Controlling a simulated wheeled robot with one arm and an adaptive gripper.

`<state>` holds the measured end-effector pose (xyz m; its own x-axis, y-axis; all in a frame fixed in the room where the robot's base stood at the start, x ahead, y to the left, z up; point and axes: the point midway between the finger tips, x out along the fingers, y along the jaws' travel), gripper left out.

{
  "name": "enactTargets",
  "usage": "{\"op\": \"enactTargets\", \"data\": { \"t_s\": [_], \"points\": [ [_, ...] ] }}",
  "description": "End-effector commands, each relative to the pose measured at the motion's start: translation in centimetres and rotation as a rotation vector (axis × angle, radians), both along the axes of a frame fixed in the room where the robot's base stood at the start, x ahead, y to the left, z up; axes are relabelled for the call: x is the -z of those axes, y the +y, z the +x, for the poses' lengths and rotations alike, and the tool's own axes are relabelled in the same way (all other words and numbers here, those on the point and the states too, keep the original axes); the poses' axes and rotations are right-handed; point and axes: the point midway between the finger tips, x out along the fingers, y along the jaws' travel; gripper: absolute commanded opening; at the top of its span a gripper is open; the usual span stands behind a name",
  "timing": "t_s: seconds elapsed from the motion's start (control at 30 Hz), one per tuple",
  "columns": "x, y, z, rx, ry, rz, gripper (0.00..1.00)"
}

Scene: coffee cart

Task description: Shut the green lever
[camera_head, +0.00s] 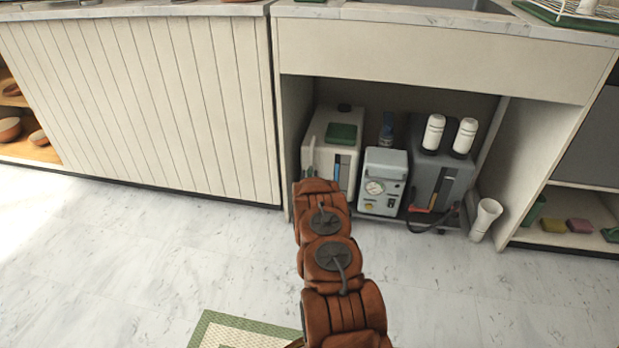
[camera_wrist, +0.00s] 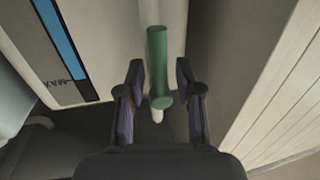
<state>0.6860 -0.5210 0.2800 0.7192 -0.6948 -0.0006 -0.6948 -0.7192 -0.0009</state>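The green lever (camera_wrist: 158,60) shows in the wrist view as a short green bar with a rounded end, in front of a pale pipe (camera_wrist: 156,115). My gripper (camera_wrist: 160,75) is open, with one dark finger on each side of the lever. Gaps show between the lever and both fingers; I cannot tell how far in depth the fingers reach past it. In the head view my arm extends to the white tank (camera_head: 334,162) on the left of the open cabinet bay.
A cabinet side panel (camera_wrist: 270,90) stands close on the right in the wrist view. A grey box with a gauge (camera_head: 383,182) and a dark grey unit with two white cartridges (camera_head: 440,182) stand right of the tank. A white cup-like container (camera_head: 486,217) is farther right. The floor in front is mostly clear.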

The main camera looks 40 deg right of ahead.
Motion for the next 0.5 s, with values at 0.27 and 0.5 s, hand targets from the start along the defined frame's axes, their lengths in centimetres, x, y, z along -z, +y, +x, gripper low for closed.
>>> {"op": "enactTargets", "data": {
  "t_s": [0.27, 0.5],
  "points": [
    [-0.02, 0.02, 0.02, -0.001, 0.000, 0.000, 0.03],
    [-0.09, 0.04, 0.07, -0.001, -0.001, -0.001, 0.00]
  ]
}}
